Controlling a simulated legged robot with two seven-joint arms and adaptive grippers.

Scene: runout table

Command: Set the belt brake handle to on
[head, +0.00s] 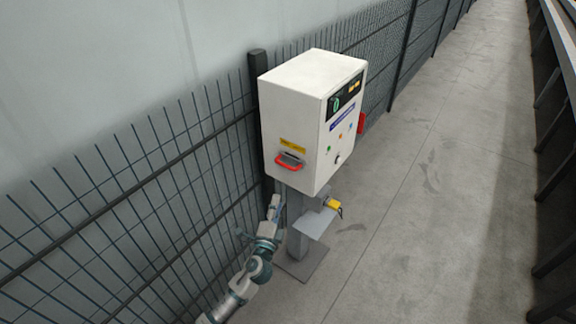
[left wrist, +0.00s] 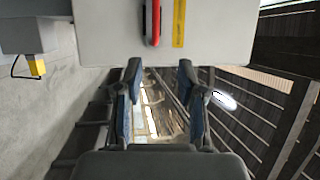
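The belt brake handle is a red bar (head: 290,161) on the left face of a white control box (head: 312,125), below a yellow label. In the left wrist view the red handle (left wrist: 152,24) runs up and down at the top of the picture, with the yellow label (left wrist: 179,22) to its right. My left gripper (head: 271,214) is below the box, beside its post, apart from the handle. In the left wrist view its two fingers (left wrist: 160,72) stand apart with nothing between them. My right gripper is not in view.
The box stands on a grey post (head: 296,225) with a small shelf (head: 313,222) and a yellow device (head: 333,206). A dark mesh fence (head: 150,170) runs close behind my left arm. The concrete floor (head: 420,200) to the right is clear.

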